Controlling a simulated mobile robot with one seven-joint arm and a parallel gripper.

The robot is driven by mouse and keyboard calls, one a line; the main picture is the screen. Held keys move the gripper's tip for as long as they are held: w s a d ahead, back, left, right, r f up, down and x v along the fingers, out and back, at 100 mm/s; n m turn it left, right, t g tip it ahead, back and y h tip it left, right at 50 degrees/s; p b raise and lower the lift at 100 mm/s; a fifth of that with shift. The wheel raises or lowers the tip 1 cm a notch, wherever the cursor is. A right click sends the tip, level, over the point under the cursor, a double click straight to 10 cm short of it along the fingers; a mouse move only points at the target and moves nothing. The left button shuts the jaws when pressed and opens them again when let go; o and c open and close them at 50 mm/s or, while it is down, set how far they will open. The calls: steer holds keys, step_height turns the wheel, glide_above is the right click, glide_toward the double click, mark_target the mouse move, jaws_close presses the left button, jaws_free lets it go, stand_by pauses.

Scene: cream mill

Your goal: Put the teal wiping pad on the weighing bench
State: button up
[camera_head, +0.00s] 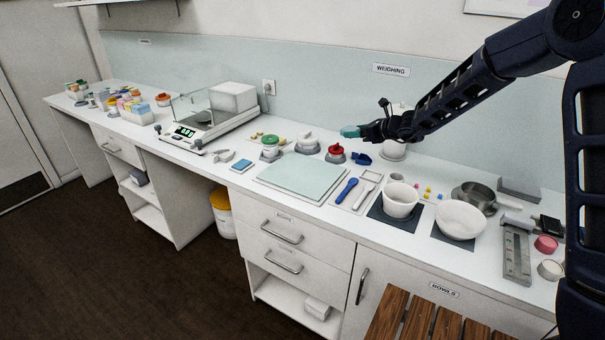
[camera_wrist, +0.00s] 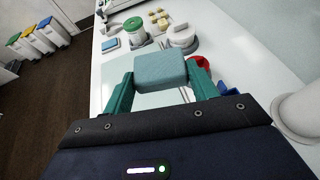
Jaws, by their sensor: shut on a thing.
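The teal wiping pad (camera_wrist: 160,69) is held between the two green fingers of my gripper (camera_wrist: 160,90) in the wrist view. In the head view the pad (camera_head: 350,131) shows as a small teal block at the tip of my gripper (camera_head: 361,132). My gripper is shut on it, above the back part of the weighing bench (camera_head: 330,215). The pad appears to be in the air, apart from the worktop. The bench carries a WEIGHING sign (camera_head: 391,70) on the wall behind.
Below lie a pale green mat (camera_head: 302,179), a red-topped item (camera_head: 335,153), a blue scoop (camera_head: 361,157) and a green-lidded jar (camera_head: 270,146). White bowls (camera_head: 460,220) stand to the right and a balance (camera_head: 183,132) to the left. A small blue pad (camera_head: 241,165) lies left of the mat.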

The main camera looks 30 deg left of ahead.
mark_target(319, 183)
steer(key=s+a+r+n+g, duration=0.2)
steer(key=s+a+r+g, duration=0.1)
steer(key=s+a, duration=0.7)
steer(key=f, duration=1.3)
steer(key=d+f, duration=0.1)
steer(key=f, duration=0.5)
steer(key=shift+s+f, duration=0.3)
steer(key=shift+s, duration=0.1)
steer(key=o, duration=1)
steer(key=shift+f, duration=0.1)
steer(key=shift+d+r, duration=0.25)
steer(key=v, duration=1.1)
steer(key=shift+s+d, duration=0.2)
steer(key=shift+d, duration=0.1)
